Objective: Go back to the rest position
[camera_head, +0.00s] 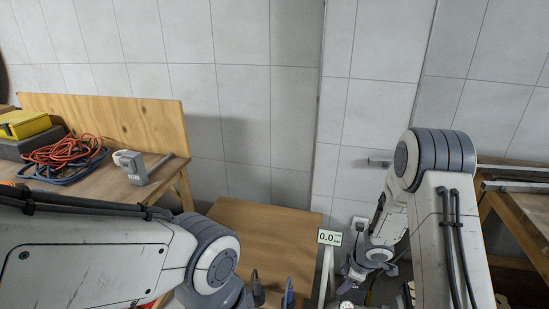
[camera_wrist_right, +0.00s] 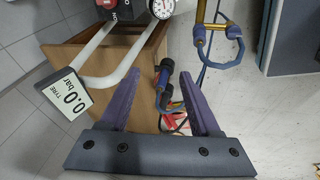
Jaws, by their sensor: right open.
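My right gripper (camera_head: 354,274) hangs low at the bottom right of the head view, just right of a small display reading 0.0 (camera_head: 329,237). In the right wrist view its two purple fingers (camera_wrist_right: 157,85) are spread apart with nothing held. A dark and blue tool or fitting (camera_wrist_right: 163,82) shows between the fingers, apart from them. My left arm comes in from the left and bends down at the bottom middle. A dark shape and a blue shape stand by its end at the bottom edge; I cannot tell whether they are its gripper.
A workbench at left holds coiled orange and blue hoses (camera_head: 62,155), a yellow box (camera_head: 24,124) and a grey device (camera_head: 132,168). A wooden surface (camera_head: 262,222) stands in the middle. Another bench (camera_head: 522,208) is at right. A round gauge (camera_wrist_right: 161,8) shows beside the display's white tube.

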